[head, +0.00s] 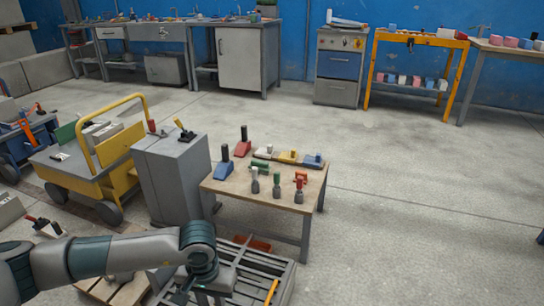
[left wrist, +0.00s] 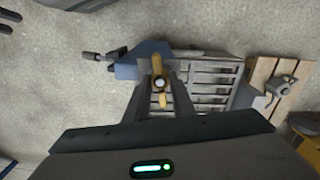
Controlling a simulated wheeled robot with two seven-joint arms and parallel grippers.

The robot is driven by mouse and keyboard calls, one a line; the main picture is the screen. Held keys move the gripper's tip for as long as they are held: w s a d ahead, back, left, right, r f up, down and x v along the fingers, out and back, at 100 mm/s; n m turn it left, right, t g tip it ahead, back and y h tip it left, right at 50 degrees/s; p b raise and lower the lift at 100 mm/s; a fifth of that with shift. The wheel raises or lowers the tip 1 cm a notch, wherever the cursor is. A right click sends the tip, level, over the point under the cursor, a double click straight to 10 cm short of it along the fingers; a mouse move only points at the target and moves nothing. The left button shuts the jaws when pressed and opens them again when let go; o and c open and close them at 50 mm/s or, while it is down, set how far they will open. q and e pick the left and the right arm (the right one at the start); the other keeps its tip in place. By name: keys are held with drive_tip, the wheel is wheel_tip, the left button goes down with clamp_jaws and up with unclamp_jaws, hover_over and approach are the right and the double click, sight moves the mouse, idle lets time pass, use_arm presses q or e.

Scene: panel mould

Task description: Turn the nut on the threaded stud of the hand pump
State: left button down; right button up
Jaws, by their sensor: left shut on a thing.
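In the left wrist view, a yellow nut (left wrist: 157,65) with two long wings and a pale round centre lies below my left gripper (left wrist: 159,80). The gripper's two dark fingers are on either side of its middle and shut on it. The stud shows only as the pale round end; its thread cannot be made out. A blue-grey body (left wrist: 128,70) with a dark side handle (left wrist: 95,56), seemingly the hand pump, is just beyond the fingers. In the head view my left arm reaches in from the lower left, and its gripper is low at the bottom edge. My right gripper is not in view.
A small wooden table (head: 228,188) with several tools, a grey cabinet (head: 172,180) and a yellow cart (head: 84,184) stand beyond.

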use_arm(q)
drive_tip(key=shift+m+b, duration=0.35)
drive_tip(key=shift+m, duration=0.25)
drive_tip(key=shift+r, duration=0.1)
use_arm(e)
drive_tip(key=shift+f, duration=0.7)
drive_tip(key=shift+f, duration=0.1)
use_arm(q)
drive_tip(key=shift+f+m+b, duration=0.25)
drive_tip(key=shift+m+b, duration=0.65)
drive_tip(key=shift+b, duration=0.3)
drive_tip(key=shift+m+b, duration=0.65)
drive_tip(key=shift+m, duration=0.05)
drive_tip(key=shift+r, duration=0.2)
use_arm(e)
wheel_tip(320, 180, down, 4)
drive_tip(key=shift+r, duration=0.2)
use_arm(q)
drive_tip(key=c, duration=1.4)
unclamp_jaws()
drive_tip(key=shift+c, duration=0.2)
